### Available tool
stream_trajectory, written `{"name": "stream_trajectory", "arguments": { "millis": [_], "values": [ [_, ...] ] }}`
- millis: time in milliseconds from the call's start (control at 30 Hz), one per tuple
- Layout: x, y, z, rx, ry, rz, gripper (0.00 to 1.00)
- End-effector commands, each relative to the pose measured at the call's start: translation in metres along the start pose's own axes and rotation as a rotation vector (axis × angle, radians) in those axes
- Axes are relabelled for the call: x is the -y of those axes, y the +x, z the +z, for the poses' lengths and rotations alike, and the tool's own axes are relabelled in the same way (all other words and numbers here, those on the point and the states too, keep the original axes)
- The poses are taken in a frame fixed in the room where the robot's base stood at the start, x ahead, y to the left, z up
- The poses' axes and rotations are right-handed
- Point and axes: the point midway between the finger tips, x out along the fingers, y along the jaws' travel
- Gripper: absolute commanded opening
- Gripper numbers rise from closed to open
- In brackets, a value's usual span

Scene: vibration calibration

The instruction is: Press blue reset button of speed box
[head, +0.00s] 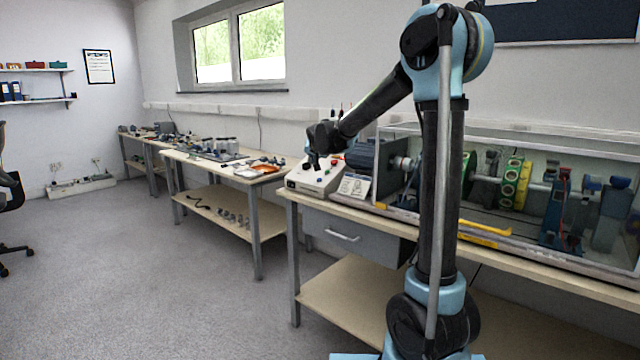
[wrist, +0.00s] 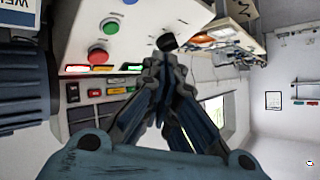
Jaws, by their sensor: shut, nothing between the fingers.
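The speed box (head: 306,181) is a white box with a sloped panel at the left end of the near bench. In the wrist view its panel (wrist: 142,22) carries a red button (wrist: 110,26), a green button (wrist: 98,54) and a black knob (wrist: 167,42). A small blue button (wrist: 130,2) shows at the top edge of that view, partly cut off. My gripper (head: 314,164) is over the box in the head view. In the wrist view my gripper (wrist: 162,66) is shut and empty, its tips close to the knob in the picture; contact cannot be told.
A motor (head: 366,170) and a clear-walled test rig (head: 500,195) stand right of the box. A small white sign (head: 354,186) stands beside the box. A yellow bar (head: 486,228) lies along the rig's front. Another bench (head: 210,160) is further left; the floor in front is clear.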

Motion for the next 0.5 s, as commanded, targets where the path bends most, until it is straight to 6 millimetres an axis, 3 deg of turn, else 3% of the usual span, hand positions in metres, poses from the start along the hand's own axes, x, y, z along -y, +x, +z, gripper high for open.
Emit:
{"name": "stream_trajectory", "arguments": {
  "millis": [500],
  "values": [
    [-0.029,0.040,0.029,0.000,-0.001,0.000,0.00]
  ]
}}
